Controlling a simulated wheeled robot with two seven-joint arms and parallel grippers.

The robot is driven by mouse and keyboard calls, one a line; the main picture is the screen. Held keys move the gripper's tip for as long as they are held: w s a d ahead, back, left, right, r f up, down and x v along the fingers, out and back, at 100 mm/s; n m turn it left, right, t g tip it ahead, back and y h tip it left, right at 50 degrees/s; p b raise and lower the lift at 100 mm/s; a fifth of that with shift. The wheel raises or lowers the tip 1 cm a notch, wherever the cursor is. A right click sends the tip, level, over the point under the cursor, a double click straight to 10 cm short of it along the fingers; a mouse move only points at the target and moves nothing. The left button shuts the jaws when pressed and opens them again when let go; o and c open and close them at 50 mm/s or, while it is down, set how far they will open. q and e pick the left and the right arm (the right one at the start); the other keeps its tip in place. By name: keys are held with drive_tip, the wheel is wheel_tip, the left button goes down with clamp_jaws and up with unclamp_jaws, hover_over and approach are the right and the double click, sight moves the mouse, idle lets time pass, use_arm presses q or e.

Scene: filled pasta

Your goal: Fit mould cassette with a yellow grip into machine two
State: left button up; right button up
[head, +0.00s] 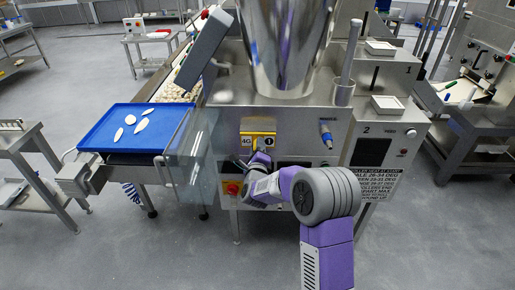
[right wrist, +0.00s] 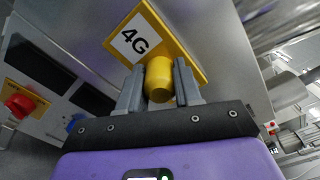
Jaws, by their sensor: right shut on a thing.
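The mould cassette shows as a yellow front plate (head: 245,139) marked 4G at the front of the steel machine (head: 285,118). In the right wrist view the plate (right wrist: 182,45) has a rounded yellow grip (right wrist: 158,80) standing out from it. My right gripper (head: 261,160) is shut on this grip, with one grey finger on each side. The plate lies close to the machine's steel face; I cannot tell how deep the cassette sits, as its body is hidden. A figure 2 is on the machine panel to the right. My left gripper is out of view.
A clear guard (head: 190,150) stands left of the plate, beside a blue tray (head: 100,135) with several pale pieces. The front floor is clear.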

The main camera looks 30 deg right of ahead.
drive_tip(key=shift+r, duration=0.15)
drive_tip(key=o, duration=1.4)
drive_tip(key=shift+f, duration=0.2)
drive_tip(key=shift+r, duration=0.1)
drive_tip(key=shift+v, duration=3.45)
drive_tip(key=shift+a, duration=0.1)
